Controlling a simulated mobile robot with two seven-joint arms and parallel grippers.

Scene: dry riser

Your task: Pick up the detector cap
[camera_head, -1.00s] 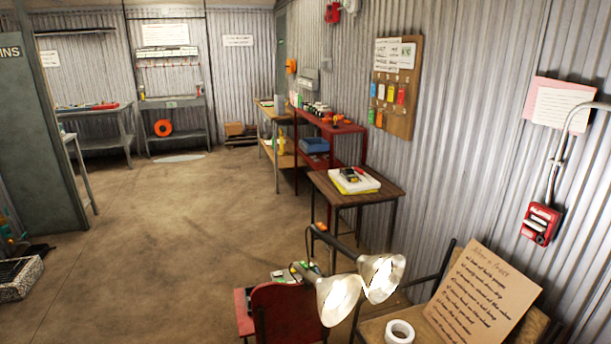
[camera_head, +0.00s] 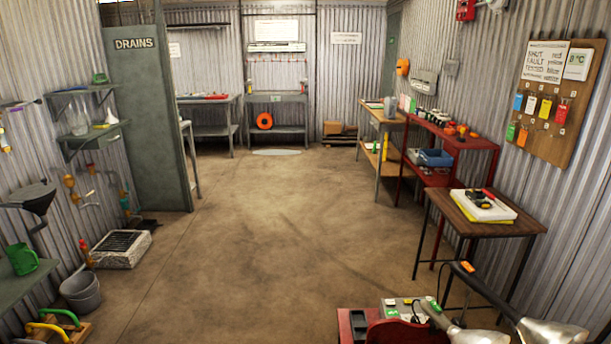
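I cannot make out a detector cap for certain in this view. Several small orange and dark items (camera_head: 456,130) sit on top of the red shelf unit (camera_head: 484,143) at the right, too small to name. A white tray (camera_head: 484,207) with red, black and yellow items lies on the small brown table (camera_head: 524,228). Neither of my grippers is in view.
Open concrete floor (camera_head: 270,240) runs through the middle to the back benches. A grey DRAINS partition (camera_head: 150,120), a grated block (camera_head: 121,248) and a bucket (camera_head: 81,292) stand left. A red chair (camera_head: 396,333) and silver lamps (camera_head: 550,334) are at bottom right.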

